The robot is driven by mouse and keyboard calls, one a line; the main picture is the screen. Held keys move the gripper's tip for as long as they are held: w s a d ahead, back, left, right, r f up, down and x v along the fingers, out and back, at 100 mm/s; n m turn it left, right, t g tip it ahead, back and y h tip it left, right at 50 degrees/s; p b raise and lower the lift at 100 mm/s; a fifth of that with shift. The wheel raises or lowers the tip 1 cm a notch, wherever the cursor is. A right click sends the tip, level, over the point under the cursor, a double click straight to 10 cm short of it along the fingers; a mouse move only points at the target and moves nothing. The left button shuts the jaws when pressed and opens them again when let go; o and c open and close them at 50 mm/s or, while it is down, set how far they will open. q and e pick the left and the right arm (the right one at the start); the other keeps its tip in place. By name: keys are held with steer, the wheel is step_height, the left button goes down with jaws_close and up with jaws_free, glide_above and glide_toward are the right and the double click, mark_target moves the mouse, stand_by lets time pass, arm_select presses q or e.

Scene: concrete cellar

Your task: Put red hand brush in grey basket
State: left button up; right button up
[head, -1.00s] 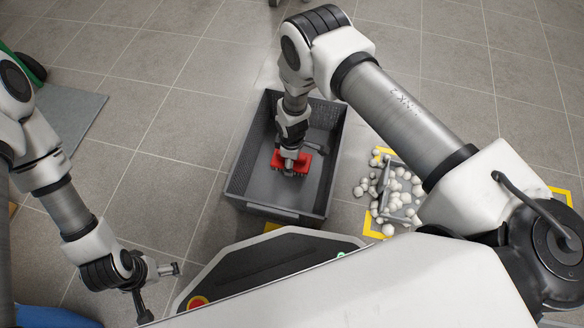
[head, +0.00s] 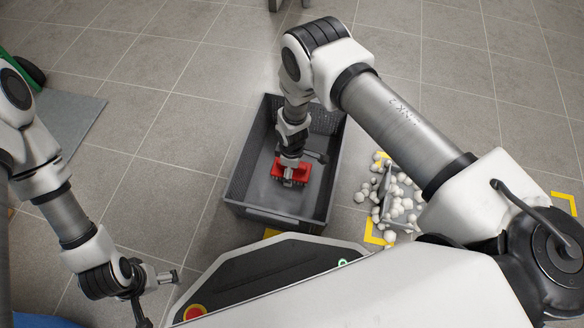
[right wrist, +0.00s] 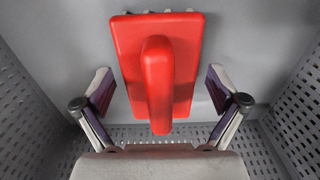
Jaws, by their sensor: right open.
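The red hand brush (head: 290,172) is inside the grey basket (head: 253,162), near the middle of its floor. My right gripper (head: 292,162) reaches down into the basket right over the brush and partly hides it. In the right wrist view the brush (right wrist: 186,60) lies between my open right fingers (right wrist: 160,85), with a gap on each side. Its handle points toward the camera, and pale bristle ends show at its far edge. My left gripper (head: 158,294) is open and empty, low at the left, well away from the basket.
A small grey container (head: 388,188) heaped with white balls stands right of the basket, with several balls loose around it. Yellow floor markings (head: 374,232) lie near it. A grey mat (head: 70,120) is at the far left. Tiled floor behind the basket is clear.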

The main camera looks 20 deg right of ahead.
step_height(320, 180, up, 12)
steer(key=p, duration=0.7)
steer(key=shift+f, duration=0.1)
